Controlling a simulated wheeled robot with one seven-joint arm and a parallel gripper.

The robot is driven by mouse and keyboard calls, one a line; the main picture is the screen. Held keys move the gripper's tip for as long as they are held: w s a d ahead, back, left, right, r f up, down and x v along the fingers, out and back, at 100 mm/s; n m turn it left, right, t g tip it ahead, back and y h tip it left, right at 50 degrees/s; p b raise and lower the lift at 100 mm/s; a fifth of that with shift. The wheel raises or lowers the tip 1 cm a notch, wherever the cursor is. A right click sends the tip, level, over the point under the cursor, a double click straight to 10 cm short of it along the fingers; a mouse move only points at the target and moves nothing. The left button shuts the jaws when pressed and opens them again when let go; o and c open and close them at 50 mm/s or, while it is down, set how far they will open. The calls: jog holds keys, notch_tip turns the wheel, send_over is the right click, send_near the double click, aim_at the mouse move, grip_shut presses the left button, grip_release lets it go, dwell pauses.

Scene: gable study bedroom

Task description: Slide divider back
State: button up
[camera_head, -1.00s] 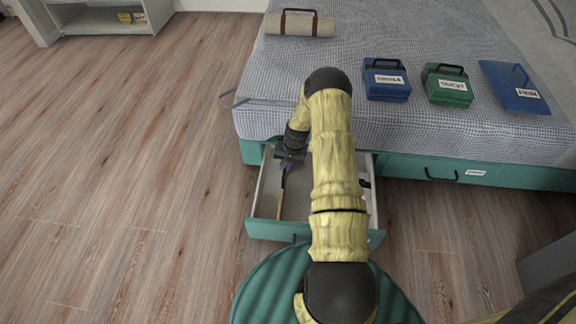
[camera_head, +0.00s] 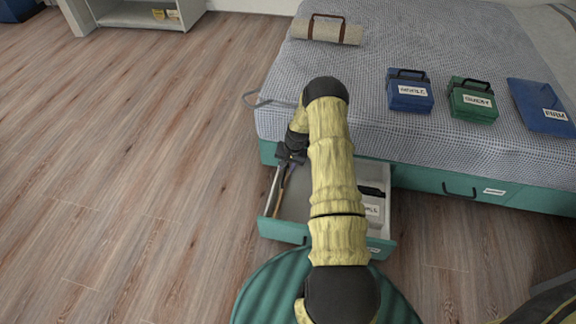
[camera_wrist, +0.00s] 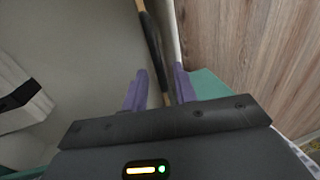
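The open drawer (camera_head: 285,231) stands out from under the bed; its pale left side wall is also in the wrist view (camera_wrist: 171,35). A thin wood-and-black strip, which looks like the divider (camera_head: 280,204), lies lengthwise near the drawer's left wall. In the wrist view, the divider (camera_wrist: 153,45) runs down between my purple fingertips. My gripper (camera_wrist: 160,85) is over the left part of the drawer, its fingers apart on either side of the strip, with small gaps visible. The right finger is close to the left wall. The divider's lower part is hidden.
A white labelled case (camera_head: 371,209) with a black handle sits in the drawer's right side. On the bed are a blue case (camera_head: 409,95), a green case (camera_head: 472,104), a flat blue folder (camera_head: 541,108) and a beige roll (camera_head: 325,31). The floor left is clear.

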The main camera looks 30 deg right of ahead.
jog(key=shift+r, duration=0.15)
notch_tip(320, 180, up, 17)
jog(key=s+d+p, duration=0.2)
jog(key=p, duration=0.5)
jog(key=shift+d+p, duration=0.35)
jog(key=shift+s, duration=0.1)
